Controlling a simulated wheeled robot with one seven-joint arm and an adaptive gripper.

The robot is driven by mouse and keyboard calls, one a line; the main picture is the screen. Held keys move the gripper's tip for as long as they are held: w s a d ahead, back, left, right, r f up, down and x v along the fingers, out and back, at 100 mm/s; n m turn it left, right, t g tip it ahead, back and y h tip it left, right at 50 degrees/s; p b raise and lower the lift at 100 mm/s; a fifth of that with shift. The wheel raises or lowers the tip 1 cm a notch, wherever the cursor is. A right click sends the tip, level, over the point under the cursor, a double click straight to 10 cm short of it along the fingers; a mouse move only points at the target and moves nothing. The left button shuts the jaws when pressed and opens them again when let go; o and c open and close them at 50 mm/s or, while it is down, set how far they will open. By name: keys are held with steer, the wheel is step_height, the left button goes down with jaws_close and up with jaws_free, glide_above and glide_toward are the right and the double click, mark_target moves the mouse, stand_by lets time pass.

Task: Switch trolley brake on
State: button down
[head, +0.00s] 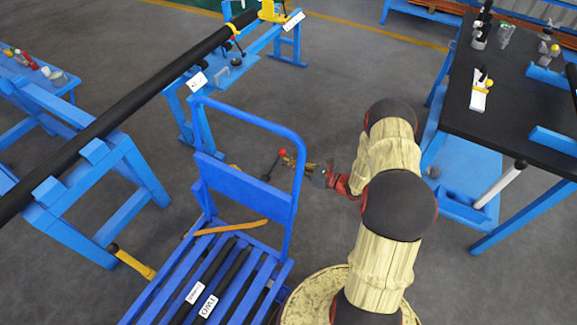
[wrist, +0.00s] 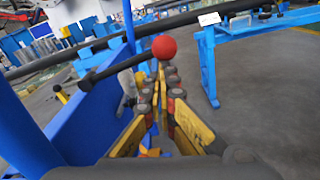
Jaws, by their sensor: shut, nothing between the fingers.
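The blue trolley (head: 245,190) stands in the middle of the head view, with an upright handle frame and panel. A black lever with a red ball knob (head: 282,152) shows at the right side of that panel. In the wrist view the red knob (wrist: 164,47) is just beyond my fingertips, and its black rod (wrist: 110,70) runs left toward the blue frame. My gripper (head: 287,160) is shut and empty beside the lever, right at the knob in the head view. In the wrist view its yellow fingers (wrist: 163,85) are together below the knob; I cannot tell whether they touch it.
Labelled black bars (head: 225,280) and an orange strap (head: 232,227) lie on the trolley. A long black pipe (head: 130,105) rests on blue stands at left. A dark-topped workbench (head: 510,110) with tools stands at right.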

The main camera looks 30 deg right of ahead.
steer(key=shift+s+a+r+n+t+h+p, duration=0.15)
steer(key=shift+s+a+r+n+p, duration=0.3)
steer(key=shift+r+n, duration=1.1)
steer(key=shift+s+a+r+n+t+h+p, duration=0.15)
steer(key=shift+a+r+n+p, duration=0.4)
steer(key=shift+r+n, duration=1)
steer(key=shift+s+a+r+n+t+p, duration=0.1)
steer(key=shift+s+a+r+n+p, duration=0.35)
steer(key=shift+r+n, duration=1.05)
steer(key=shift+r, duration=0.1)
steer(key=s+d+f, duration=0.2)
steer(key=s+d, duration=0.5)
steer(key=s, duration=0.1)
steer(key=shift+d+f, duration=0.2)
steer(key=shift+d, duration=0.2)
steer(key=shift+s, duration=0.15)
